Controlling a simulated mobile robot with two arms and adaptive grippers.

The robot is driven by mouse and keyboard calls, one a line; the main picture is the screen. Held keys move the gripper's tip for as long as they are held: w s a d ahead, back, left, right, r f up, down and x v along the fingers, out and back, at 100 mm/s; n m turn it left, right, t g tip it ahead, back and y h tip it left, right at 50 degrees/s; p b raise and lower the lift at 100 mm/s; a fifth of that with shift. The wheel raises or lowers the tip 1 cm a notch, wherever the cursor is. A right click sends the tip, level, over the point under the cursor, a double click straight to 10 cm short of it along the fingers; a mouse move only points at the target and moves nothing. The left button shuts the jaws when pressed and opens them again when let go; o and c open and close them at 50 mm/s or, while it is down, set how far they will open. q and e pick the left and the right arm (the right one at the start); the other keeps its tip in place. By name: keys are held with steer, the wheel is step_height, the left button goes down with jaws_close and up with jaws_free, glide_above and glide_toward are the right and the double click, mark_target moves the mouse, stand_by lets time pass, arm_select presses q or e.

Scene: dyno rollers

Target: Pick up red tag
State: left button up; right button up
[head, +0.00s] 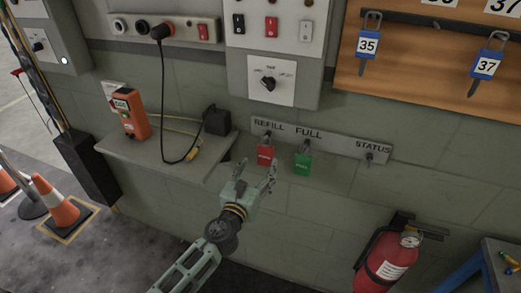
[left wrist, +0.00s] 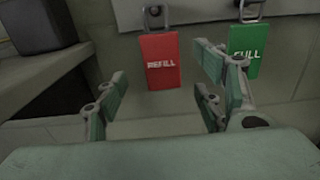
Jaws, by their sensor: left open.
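The red tag (head: 265,155) hangs from a hook under the REFILL label on the wall strip. In the left wrist view the red tag (left wrist: 160,62) reads REFILL and hangs upright, ahead of and between my fingers. A green tag (head: 303,163) hangs just to its right under FULL; in the left wrist view the green tag (left wrist: 244,51) is partly covered by my right-hand finger. My left gripper (head: 257,172) is open and empty, just in front of and below the red tag, seemingly apart from it. In the left wrist view my gripper (left wrist: 165,95) has its fingers spread. My right gripper is not in view.
The label strip (head: 345,144) has an empty hook under STATUS. A shelf (head: 150,152) at left holds an orange device (head: 130,113) and a black box (head: 216,120). A fire extinguisher (head: 388,262) hangs at lower right. A control panel (head: 272,80) is above.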

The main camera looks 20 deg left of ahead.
mark_target(265, 156)
arm_select(q)
steer(key=w, duration=0.5)
steer(key=shift+w+d+r, duration=0.2)
steer(key=shift+w+r, duration=0.1)
steer(key=shift+w, duration=0.35)
steer(key=c, duration=0.9)
steer(key=shift+c, duration=1.2)
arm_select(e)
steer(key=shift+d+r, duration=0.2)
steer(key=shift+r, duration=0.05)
